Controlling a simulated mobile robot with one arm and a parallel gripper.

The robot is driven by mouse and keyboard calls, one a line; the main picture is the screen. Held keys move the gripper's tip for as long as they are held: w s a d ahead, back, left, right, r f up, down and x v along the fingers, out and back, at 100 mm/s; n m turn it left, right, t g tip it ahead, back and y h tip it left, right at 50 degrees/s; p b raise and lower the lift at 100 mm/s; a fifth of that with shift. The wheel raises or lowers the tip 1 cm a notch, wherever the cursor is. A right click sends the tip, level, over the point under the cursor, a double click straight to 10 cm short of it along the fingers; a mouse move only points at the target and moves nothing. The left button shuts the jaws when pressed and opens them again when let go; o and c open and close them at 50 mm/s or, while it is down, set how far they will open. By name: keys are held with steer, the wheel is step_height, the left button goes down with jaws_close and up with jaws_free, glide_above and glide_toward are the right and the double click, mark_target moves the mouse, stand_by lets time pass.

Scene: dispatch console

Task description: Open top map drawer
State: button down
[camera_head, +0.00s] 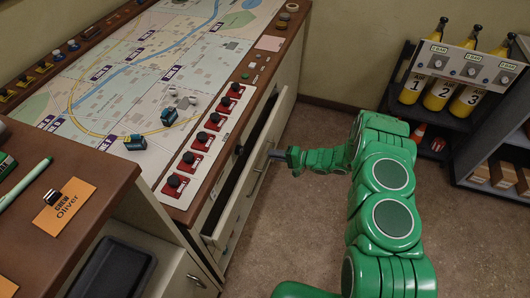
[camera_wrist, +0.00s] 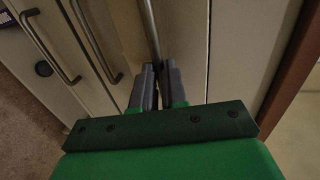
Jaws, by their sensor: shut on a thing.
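The top map drawer (camera_head: 236,205) is in the right side of the map console in the head view. It stands partly pulled out, with a dark gap behind its pale front. My gripper (camera_head: 275,155) is at the middle of this front, shut on its metal bar handle (camera_head: 258,182). In the wrist view, the handle (camera_wrist: 149,25) runs down between the two dark fingers of my gripper (camera_wrist: 158,80). The fingers hide the part of the handle that they hold.
The map console top (camera_head: 232,62) carries a map, small teal vehicles and a row of red switches. A wooden desk (camera_head: 85,225) is at the left. A dark shelf (camera_head: 440,130) with yellow cylinders stands at the back right. Brown floor (camera_head: 300,230) is clear beside the drawer.

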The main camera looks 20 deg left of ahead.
steer(key=f+v, duration=0.2)
steer(key=v, duration=0.9)
steer(key=d+f+v, duration=0.1)
steer(key=f+v, duration=0.2)
steer(key=v, duration=0.9)
steer(key=shift+d, duration=0.2)
steer(key=c, duration=1.2)
jaws_free()
steer(key=shift+o, duration=0.2)
steer(key=v, duration=0.7)
steer(key=shift+d, duration=0.4)
steer(key=shift+r, duration=0.2)
